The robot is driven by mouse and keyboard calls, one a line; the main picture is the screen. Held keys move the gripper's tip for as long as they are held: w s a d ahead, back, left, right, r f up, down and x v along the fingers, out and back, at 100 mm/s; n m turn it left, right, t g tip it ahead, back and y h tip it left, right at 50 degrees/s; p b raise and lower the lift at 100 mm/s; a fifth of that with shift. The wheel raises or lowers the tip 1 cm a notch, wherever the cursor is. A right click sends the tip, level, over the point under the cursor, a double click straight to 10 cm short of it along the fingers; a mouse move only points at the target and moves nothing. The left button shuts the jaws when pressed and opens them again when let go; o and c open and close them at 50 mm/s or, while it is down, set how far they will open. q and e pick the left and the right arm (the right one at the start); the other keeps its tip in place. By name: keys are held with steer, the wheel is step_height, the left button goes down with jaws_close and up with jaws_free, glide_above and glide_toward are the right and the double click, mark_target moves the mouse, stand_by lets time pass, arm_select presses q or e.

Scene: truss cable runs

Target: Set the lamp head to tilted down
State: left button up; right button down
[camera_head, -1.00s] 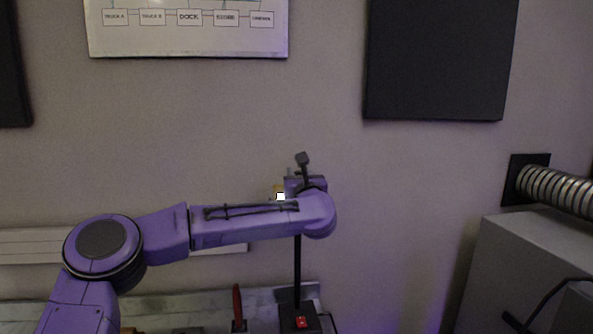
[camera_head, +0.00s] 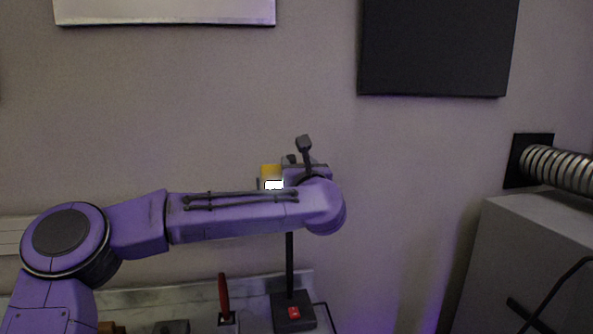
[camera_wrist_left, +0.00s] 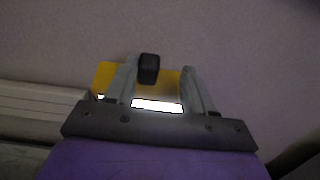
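The lamp has a dark base with a red switch (camera_head: 294,313), a thin black pole (camera_head: 290,262) and a yellow lamp head (camera_head: 269,171) with a bright white lit face. The arm hides the upper pole and part of the head. My left gripper (camera_head: 288,165) is at the lamp head, largely hidden behind its own wrist. In the left wrist view the fingers of my left gripper (camera_wrist_left: 160,82) stand apart, with the yellow head (camera_wrist_left: 168,80) and its lit strip across the gap. My right gripper is out of view.
A red-handled tool (camera_head: 223,295) stands left of the lamp base on the marble-like bench top (camera_head: 150,300). A grey cabinet (camera_head: 530,260) and a ribbed metal duct (camera_head: 560,168) are at the right. A dark panel (camera_head: 435,50) hangs on the wall above.

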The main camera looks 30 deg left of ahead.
arm_select(q)
steer(key=b+v, duration=0.1)
steer(key=v, duration=0.1)
steer(key=b+v, duration=0.1)
steer(key=v, duration=0.1)
steer(key=r+b+v, duration=0.1)
steer(key=shift+s+d+f, duration=0.1)
steer(key=shift+s+d, duration=0.2)
steer(key=shift+s, duration=0.05)
steer(key=shift+b, duration=0.55)
